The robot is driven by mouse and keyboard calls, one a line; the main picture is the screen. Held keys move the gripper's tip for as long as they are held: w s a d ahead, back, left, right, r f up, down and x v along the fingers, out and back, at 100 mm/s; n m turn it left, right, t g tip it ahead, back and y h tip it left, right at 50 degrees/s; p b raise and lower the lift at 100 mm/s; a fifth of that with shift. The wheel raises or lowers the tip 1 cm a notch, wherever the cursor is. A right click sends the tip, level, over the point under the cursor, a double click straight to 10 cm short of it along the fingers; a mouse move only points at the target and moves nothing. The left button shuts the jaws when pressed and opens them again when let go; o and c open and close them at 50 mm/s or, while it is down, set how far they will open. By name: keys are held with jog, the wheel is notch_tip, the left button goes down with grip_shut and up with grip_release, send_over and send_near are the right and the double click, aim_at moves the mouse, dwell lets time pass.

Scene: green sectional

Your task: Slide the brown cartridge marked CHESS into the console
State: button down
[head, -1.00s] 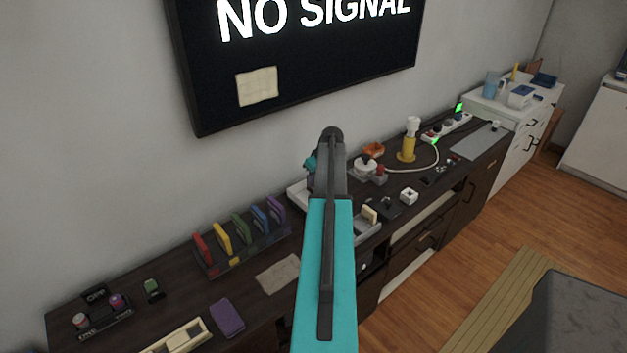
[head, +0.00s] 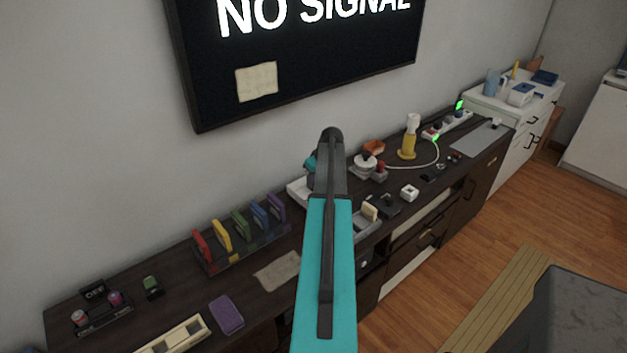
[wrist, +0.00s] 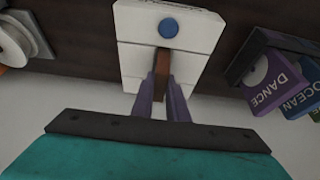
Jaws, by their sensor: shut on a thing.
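In the wrist view the brown cartridge (wrist: 163,64) is held upright between the two purple fingers of my gripper (wrist: 164,82), which is shut on it. Its label is turned out of sight, so I cannot read CHESS. The white console (wrist: 195,60) with a round blue button (wrist: 168,28) lies right under it. The cartridge's lower end is at the console's dark slot; I cannot tell how deep it sits. In the head view my teal arm covers the gripper and cartridge, and only the white left edge of the console (head: 299,191) shows.
A rack (head: 245,254) of several coloured cartridges stands left of the console; the purple DANCE cartridge (wrist: 268,82) and blue OCEAN one (wrist: 302,98) show in the wrist view. A grey-white device (wrist: 20,40) lies at the wrist view's upper left. The wall and screen (head: 300,70) rise behind.

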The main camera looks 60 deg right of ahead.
jog(key=shift+f, duration=0.4)
jog(key=c, duration=1.7)
grip_release()
jog(key=shift+o, duration=0.2)
jog(key=shift+r, duration=0.1)
jog(key=b+v, duration=0.3)
jog(key=v, duration=1)
jog(key=shift+r+b, duration=0.35)
jog(key=shift+b, duration=0.05)
jog(key=shift+a+r, duration=0.1)
